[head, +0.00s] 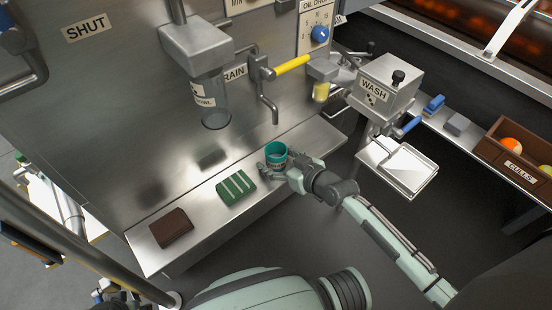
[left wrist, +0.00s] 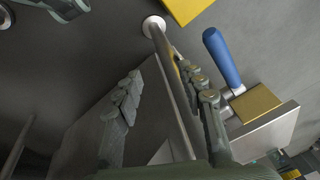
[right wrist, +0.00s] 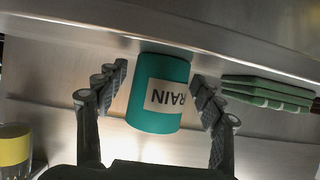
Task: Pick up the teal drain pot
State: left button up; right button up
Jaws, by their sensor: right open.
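The teal drain pot (head: 276,150) stands upright on the steel shelf, below the drain spout. In the right wrist view the pot (right wrist: 157,119) shows a white label with the letters "RAIN" visible, upside down. My right gripper (head: 277,163) is at the pot with its fingers around it. In the right wrist view the right gripper (right wrist: 160,78) is open, one finger on each side of the pot, with small gaps. My left gripper (left wrist: 165,95) has its fingers apart and holds nothing; a metal post and a blue-handled tool show behind it.
On the steel shelf (head: 205,210), a green ridged block (head: 237,188) and a brown block (head: 171,228) lie left of the pot. A yellow-handled drain valve (head: 290,66) and metal spout (head: 268,105) are above. A clear cylinder (head: 214,105) hangs upper left of the pot.

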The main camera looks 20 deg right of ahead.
aim_at(269, 146)
jog(key=shift+w, duration=0.1)
jog(key=shift+c, duration=0.4)
jog(key=c, duration=1.3)
jog(key=shift+r, duration=0.45)
jog(key=shift+c, duration=0.2)
notch_tip(269, 146, up, 4)
jog(key=shift+f+p, duration=0.1)
jog(key=shift+p, duration=0.4)
pick_arm(q)
notch_tip(269, 146, down, 6)
jog(key=s+p, duration=0.1)
jog(key=s, duration=0.1)
jog(key=shift+a+g, duration=0.15)
jog(key=shift+g, duration=0.15)
pick_arm(e)
jog(key=s+a+r, duration=0.6)
jog(key=s, duration=0.4)
jog(key=shift+r, duration=0.2)
pick_arm(q)
jog(key=shift+s, duration=0.1)
pick_arm(e)
jog(key=shift+r, duration=0.1)
